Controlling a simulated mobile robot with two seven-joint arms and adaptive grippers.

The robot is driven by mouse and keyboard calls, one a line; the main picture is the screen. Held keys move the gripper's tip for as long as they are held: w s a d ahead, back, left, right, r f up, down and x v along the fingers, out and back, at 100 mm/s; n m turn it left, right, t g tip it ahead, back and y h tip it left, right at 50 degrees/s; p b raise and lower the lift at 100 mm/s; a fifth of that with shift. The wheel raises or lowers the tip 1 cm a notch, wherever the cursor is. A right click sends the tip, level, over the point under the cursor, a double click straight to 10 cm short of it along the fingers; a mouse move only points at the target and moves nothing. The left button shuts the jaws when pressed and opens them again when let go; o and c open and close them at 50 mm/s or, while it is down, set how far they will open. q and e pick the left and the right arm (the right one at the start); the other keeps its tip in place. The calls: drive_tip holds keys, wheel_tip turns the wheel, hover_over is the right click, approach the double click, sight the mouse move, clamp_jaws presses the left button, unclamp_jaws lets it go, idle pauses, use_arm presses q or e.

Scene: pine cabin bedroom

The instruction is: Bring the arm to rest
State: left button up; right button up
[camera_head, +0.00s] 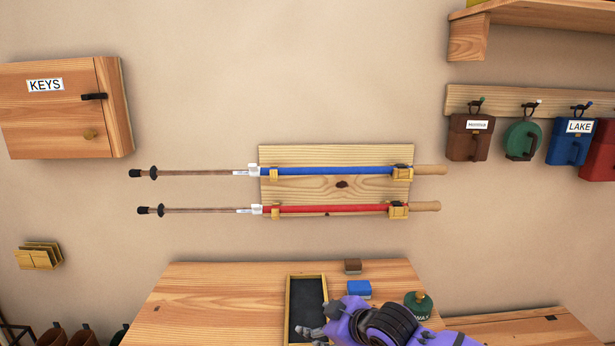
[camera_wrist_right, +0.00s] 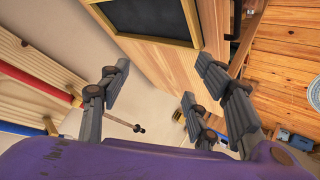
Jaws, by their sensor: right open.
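My right arm comes in from the bottom right of the head view. My left gripper is in neither view.
A blue block (camera_head: 359,289), a brown block (camera_head: 352,266) and a green round item (camera_head: 418,304) sit close to my right gripper. Blue (camera_head: 330,171) and red (camera_head: 330,208) poles hang on the wall rack. A key cabinet (camera_head: 55,120) is at left.

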drive_tip(key=s+d+f+m+h, duration=0.1)
drive_tip(key=s+d+f+m, duration=0.3)
drive_tip(key=s, duration=0.9)
drive_tip(key=s+d+f+m+h+p, duration=0.1)
drive_tip(key=s+d+f+m, duration=0.3)
drive_tip(key=s+f, duration=0.7)
drive_tip(key=s+d+f+m+h, duration=0.3)
drive_tip(key=s+d+f, duration=0.5)
drive_tip(key=s, duration=0.8)
drive_tip(key=shift+s+m+p, duration=0.25)
drive_tip(key=shift+m+p, duration=0.1)
drive_tip(key=shift+m, duration=0.45)
